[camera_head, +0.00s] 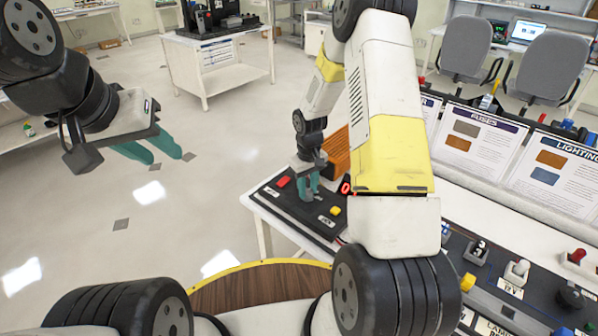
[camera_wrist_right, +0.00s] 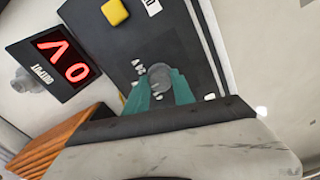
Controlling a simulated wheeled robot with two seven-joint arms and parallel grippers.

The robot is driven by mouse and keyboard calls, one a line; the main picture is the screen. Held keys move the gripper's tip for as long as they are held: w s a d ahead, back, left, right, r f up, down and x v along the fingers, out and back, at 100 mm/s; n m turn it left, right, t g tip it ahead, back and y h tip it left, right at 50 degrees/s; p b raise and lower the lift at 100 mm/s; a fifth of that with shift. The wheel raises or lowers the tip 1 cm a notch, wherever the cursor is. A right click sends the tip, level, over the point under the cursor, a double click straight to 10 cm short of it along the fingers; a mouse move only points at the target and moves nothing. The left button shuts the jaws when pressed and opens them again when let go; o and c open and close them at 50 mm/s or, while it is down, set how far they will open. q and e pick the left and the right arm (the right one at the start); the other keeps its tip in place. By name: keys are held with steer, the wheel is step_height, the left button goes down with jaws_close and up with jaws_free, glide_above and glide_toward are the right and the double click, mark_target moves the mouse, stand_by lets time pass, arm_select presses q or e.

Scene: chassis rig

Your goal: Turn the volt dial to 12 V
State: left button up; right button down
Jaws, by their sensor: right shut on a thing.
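In the head view the right gripper (camera_head: 308,193) points down at the panel and hides the dial. The output display (camera_wrist_right: 64,62) reads 0 V in red, upside down in the wrist view.
On the panel, a red button (camera_head: 283,182) lies left of the right gripper and a yellow button (camera_head: 335,211) to its right. An orange-brown ribbed block (camera_head: 338,150) stands behind. A bench with knobs and info boards (camera_head: 470,140) fills the right side. Open floor lies left.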

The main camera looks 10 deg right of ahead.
mark_target(308, 191)
stand_by(0.3)
steer(key=c, duration=1.1)
jaws_free()
steer(key=shift+o, duration=0.2)
steer(key=shift+r, duration=3.95)
